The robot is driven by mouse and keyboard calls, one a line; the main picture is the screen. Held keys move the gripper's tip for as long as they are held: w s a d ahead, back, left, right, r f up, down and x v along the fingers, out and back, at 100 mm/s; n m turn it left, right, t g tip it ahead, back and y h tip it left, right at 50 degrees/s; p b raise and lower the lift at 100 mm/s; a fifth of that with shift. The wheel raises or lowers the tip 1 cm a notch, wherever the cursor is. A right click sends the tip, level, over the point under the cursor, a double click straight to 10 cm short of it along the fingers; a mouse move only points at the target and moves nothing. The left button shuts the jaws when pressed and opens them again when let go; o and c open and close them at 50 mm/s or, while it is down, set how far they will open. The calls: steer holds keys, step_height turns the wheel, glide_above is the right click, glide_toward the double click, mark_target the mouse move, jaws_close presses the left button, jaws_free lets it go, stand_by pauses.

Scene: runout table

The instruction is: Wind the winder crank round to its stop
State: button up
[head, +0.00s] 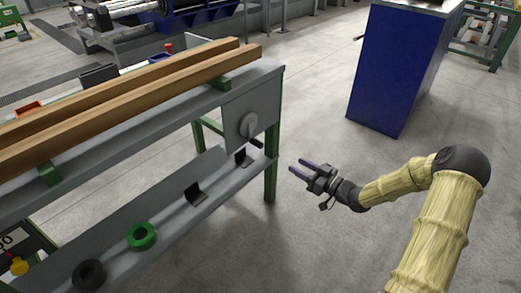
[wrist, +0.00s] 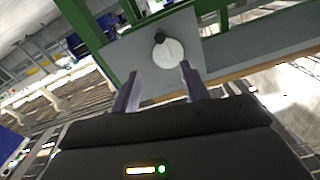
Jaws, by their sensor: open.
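The winder crank (head: 248,125) is a pale round disc with a dark knob, mounted on a grey plate at the right end of the runout table. In the head view its knob (head: 257,143) points down and to the right. In the wrist view the crank disc (wrist: 168,52) and its dark knob (wrist: 160,37) show ahead, between and beyond the fingertips. My gripper (head: 299,168) is open and empty, to the right of the crank and apart from it. It also shows in the wrist view (wrist: 160,75).
The runout table (head: 270,75) has wooden beams (head: 150,95) on top and a green leg (head: 271,180). A lower shelf holds a green ring (head: 142,236), a black ring (head: 89,273) and black brackets (head: 195,193). A blue cabinet (head: 390,75) stands behind right. Floor around my gripper is clear.

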mark_target(262, 146)
steer(key=b+x, duration=0.5)
steer(key=x, duration=1.1)
steer(key=shift+a+f, duration=0.15)
steer(key=shift+a, duration=0.05)
steer(key=shift+w+a, duration=0.4)
jaws_close()
